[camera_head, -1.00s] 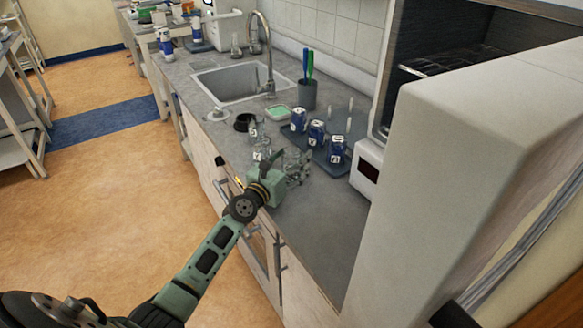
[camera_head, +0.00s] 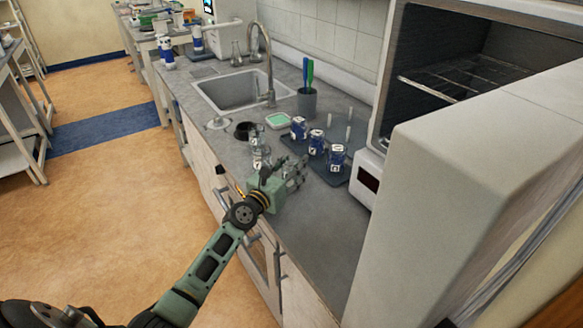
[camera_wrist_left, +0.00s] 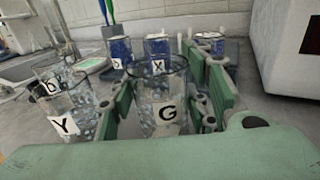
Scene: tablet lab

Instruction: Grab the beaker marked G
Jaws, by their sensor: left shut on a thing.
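The clear glass beaker marked G (camera_wrist_left: 160,85) stands upright between the green fingers of my left gripper (camera_wrist_left: 168,100) in the left wrist view, its letter facing the camera. My left gripper (camera_head: 291,174) is shut on it at the counter's front part in the head view, where the hand mostly hides the beaker. A beaker marked Y (camera_wrist_left: 72,106) stands just left of the gripper in the wrist view, with another lettered beaker (camera_wrist_left: 48,82) behind it. My right gripper is not in view.
Blue lettered containers (camera_head: 317,143) stand on a dark tray with upright pegs behind the gripper. A white appliance (camera_head: 372,178) stands at right. The counter in front (camera_head: 318,225) is clear.

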